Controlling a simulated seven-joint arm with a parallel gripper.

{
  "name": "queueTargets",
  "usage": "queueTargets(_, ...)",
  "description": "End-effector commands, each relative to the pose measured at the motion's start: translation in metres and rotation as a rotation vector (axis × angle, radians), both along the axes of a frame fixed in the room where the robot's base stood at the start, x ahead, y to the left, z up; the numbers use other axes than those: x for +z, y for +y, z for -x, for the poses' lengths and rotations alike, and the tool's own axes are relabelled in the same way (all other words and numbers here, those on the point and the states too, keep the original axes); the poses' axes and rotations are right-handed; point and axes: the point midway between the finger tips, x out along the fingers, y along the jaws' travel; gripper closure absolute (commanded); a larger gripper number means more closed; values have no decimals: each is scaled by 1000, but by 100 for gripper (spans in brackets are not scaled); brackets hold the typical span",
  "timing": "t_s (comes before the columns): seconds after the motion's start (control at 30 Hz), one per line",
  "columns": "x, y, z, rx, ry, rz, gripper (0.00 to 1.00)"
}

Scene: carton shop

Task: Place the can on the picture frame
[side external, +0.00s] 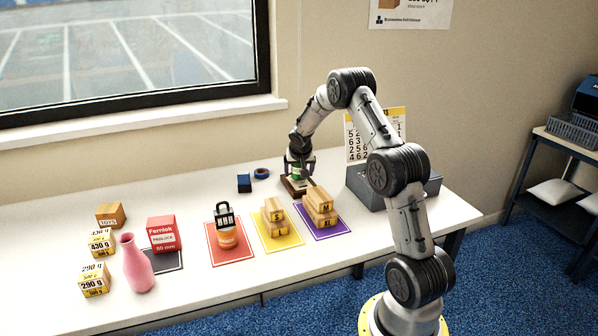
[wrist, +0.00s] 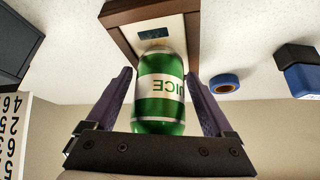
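The can is green with a white label, and in the wrist view the can (wrist: 158,112) is between my gripper's two purple fingers. The picture frame (wrist: 120,17) has a brown border and a pale middle. The can's base overlaps that pale middle; whether it touches is hard to tell. In the side view the can (side external: 297,171) is upright over the frame (side external: 290,190), at the back of the table. My gripper (wrist: 160,75) has a fingertip close to each side of the can. I cannot tell whether they press on it.
A dark grey box (side external: 361,184) stands close on the right. A blue block (side external: 244,183) and blue tape roll (side external: 261,173) lie to the left. A pink vase (side external: 137,268) stands farther left.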

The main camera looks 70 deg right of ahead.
Motion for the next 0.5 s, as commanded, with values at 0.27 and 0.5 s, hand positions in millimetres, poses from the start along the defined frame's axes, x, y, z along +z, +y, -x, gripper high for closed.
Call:
queueTargets(0.27, 0, 0, 0, 0, 0, 0, 5)
queueTargets(0.5, 16, 6, 3, 1, -2, 2, 5)
